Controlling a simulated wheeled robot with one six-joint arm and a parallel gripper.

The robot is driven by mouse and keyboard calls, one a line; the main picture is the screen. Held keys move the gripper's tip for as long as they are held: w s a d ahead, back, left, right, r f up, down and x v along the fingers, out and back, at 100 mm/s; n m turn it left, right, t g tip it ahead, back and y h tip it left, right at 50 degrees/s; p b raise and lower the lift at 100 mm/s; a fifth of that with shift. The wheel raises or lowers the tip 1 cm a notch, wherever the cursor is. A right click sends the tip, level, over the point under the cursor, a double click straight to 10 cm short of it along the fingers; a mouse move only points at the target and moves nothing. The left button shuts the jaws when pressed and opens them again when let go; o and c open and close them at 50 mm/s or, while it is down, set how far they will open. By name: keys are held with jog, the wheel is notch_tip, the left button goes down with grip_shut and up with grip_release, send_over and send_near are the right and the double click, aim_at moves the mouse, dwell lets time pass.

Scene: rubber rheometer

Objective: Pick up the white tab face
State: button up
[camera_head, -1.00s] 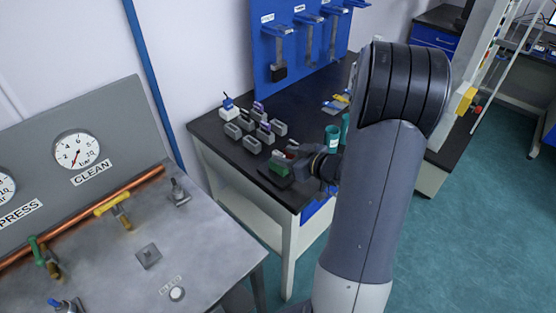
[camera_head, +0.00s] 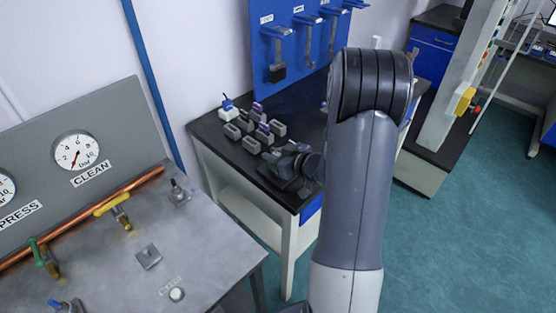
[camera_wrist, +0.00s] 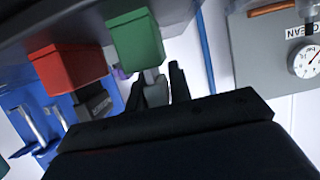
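A light grey-white tab (camera_wrist: 156,89) juts from a green block (camera_wrist: 136,40) in the wrist view, which looks upside down. My gripper (camera_wrist: 157,80) has its two dark fingers on either side of this tab, standing apart. Whether they touch it is unclear. A red block (camera_wrist: 72,68) with a dark tab (camera_wrist: 94,100) is beside the green one.
Several grey blocks (camera_head: 251,145) stand on the bench behind my gripper. A blue tool board (camera_head: 290,45) rises at the back. The steel console (camera_head: 125,255) with a pressure gauge (camera_head: 75,151) is to the left.

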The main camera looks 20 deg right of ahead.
grip_shut()
jog(key=shift+r, duration=0.1)
